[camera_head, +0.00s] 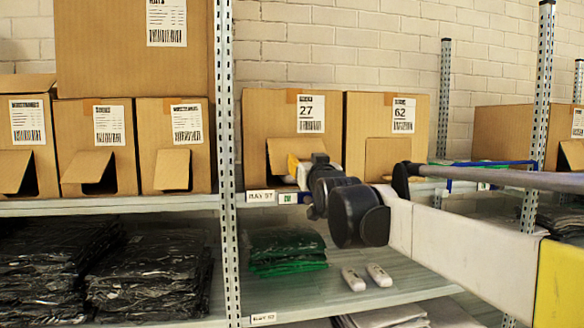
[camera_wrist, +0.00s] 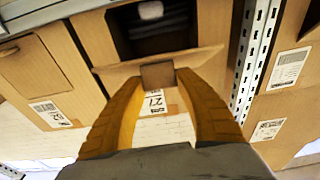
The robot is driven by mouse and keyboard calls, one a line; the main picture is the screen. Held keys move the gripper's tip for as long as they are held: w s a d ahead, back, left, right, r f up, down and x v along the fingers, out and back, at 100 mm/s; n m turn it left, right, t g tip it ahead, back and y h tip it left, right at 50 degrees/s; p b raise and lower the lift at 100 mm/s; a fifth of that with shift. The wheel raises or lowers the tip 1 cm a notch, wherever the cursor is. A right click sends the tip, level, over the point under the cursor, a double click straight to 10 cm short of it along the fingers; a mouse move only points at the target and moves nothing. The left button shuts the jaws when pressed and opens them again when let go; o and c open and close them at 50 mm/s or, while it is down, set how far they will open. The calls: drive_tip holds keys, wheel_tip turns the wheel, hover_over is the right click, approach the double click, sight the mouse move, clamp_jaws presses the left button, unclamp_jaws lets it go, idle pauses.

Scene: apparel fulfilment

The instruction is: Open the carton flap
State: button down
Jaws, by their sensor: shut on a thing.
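The carton marked 27 (camera_head: 256,125) stands on the upper shelf, left of the carton marked 62 (camera_head: 413,112). Its front flap (camera_head: 284,150) is tilted outward from the front face. In the wrist view, which is turned over, the flap (camera_wrist: 205,58) stands away from a dark opening (camera_wrist: 125,38) with pale items inside. My gripper (camera_head: 293,166) is at the flap, and its two yellow fingers (camera_wrist: 157,76) are shut on the flap's edge. The lower part of the opening is hidden behind my gripper in the head view.
Carton 62 keeps its flap (camera_head: 386,155) nearly flush. A metal upright (camera_head: 228,150) stands close to the left of carton 27. More cartons (camera_head: 92,160) with tilted flaps sit left of it. A green bagged stack (camera_head: 288,250) and two small pale devices (camera_head: 353,279) lie on the lower shelf.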

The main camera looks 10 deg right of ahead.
drive_tip(key=r+g+p, duration=0.1)
drive_tip(key=r+p, duration=0.1)
drive_tip(key=r+g+p, duration=0.3)
drive_tip(key=r, duration=0.1)
drive_tip(key=shift+s+p, duration=0.4)
drive_tip(key=shift+f+g, duration=0.1)
drive_tip(key=shift+g, duration=0.2)
drive_tip(key=c, duration=0.8)
unclamp_jaws()
drive_tip(key=shift+w, duration=0.15)
drive_tip(key=v, duration=1.2)
